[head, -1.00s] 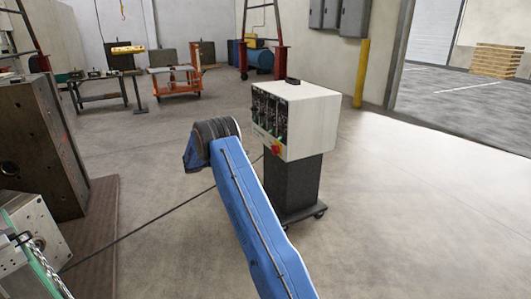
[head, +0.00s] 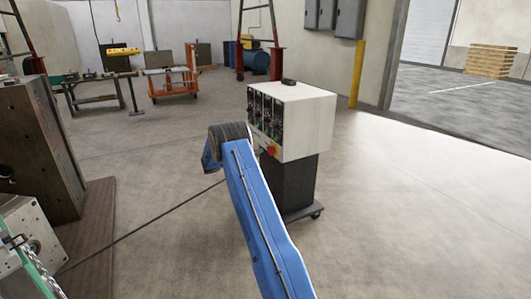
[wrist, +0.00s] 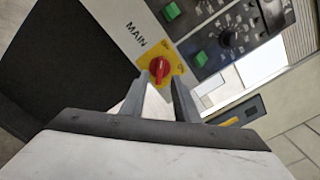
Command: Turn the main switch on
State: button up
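The main switch (wrist: 159,67) is a red rotary knob on a yellow plate, beside the word MAIN on a pale panel. Its position marks are too small to read surely. In the head view the red knob (head: 271,150) shows low on the front of a white control cabinet (head: 306,128). My gripper (wrist: 159,77) is open, its two grey fingers apart, with the knob in line with the gap between their tips. I cannot tell whether the tips touch the plate. In the head view my blue arm reaches toward the cabinet front and the fingers are hidden.
The cabinet stands on a dark wheeled pedestal (head: 285,184). Green switches (wrist: 171,11) and black dials sit on dark modules beside the main switch. A cable (head: 150,221) crosses the floor. Large steel mould blocks (head: 40,150) stand at left. The floor right of the cabinet is clear.

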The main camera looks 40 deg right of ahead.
aim_at(271, 150)
jog(key=x, duration=0.6)
jog(key=shift+d, duration=0.1)
grip_shut()
